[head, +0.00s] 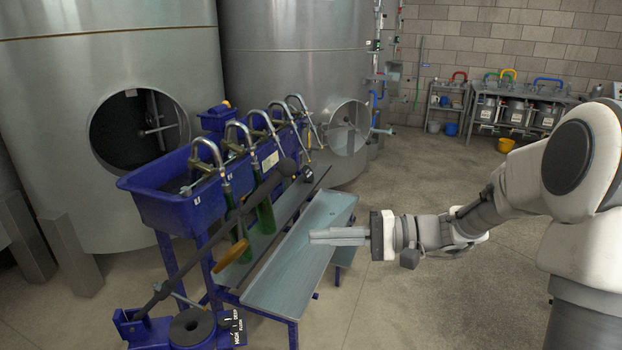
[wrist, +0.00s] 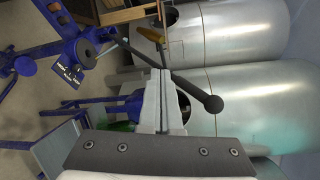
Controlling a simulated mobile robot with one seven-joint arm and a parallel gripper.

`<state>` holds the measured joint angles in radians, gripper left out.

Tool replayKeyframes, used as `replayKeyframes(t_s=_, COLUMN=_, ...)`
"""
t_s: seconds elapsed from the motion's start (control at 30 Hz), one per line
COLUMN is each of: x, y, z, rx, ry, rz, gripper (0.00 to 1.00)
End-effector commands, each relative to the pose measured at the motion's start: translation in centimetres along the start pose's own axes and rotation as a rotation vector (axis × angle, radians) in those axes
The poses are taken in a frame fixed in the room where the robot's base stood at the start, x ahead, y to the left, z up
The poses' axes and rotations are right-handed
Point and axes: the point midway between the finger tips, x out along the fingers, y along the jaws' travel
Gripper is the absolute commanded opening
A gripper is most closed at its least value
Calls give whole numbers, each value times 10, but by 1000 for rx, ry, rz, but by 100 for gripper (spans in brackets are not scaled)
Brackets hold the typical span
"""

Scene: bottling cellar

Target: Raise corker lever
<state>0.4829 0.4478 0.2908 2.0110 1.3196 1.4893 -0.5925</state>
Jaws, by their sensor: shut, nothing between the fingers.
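The corker lever (head: 193,257) is a long dark rod with a round black knob (head: 287,167). It slants from the blue corker (head: 150,331) at the lower left up and right, in front of the filler trough. In the wrist view, the lever (wrist: 178,80) crosses just beyond my fingertips, with its knob (wrist: 213,103) on the right. My gripper (head: 312,237) is shut and empty, right of the lever and below its knob in the head view, pointing left. In the wrist view, my gripper (wrist: 161,72) covers no more than a little of the scene near the rod. I see no clear contact.
A blue trough (head: 160,204) with several curved spouts stands behind the lever. Green bottles (head: 265,215) stand under it. A grey sloping tray (head: 300,255) lies below my gripper. An orange handle (head: 231,256) hangs near the lever. Large steel tanks (head: 95,60) stand behind.

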Motion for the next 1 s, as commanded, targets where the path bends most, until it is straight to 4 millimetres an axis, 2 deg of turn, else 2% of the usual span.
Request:
replayKeyframes(t_s=0.03, x=-10, y=-2, z=-19, rx=12, ry=21, rz=-99, gripper=0)
replayKeyframes(t_s=0.1, x=-23, y=-8, z=-41, rx=12, ry=52, rz=-224, gripper=0)
replayKeyframes(t_s=0.2, x=-44, y=-14, z=-67, rx=5, ry=103, rz=-373, gripper=0)
replayKeyframes(t_s=0.33, x=-66, y=-17, z=-89, rx=-7, ry=157, rz=-503, gripper=0)
replayKeyframes(t_s=0.57, x=-78, y=-18, z=-101, rx=-16, ry=189, rz=-571, gripper=0)
replayKeyframes(t_s=0.87, x=-76, y=-19, z=-100, rx=-16, ry=187, rz=-568, gripper=0)
replayKeyframes(t_s=1.0, x=-65, y=-27, z=-102, rx=-16, ry=185, rz=-568, gripper=0)
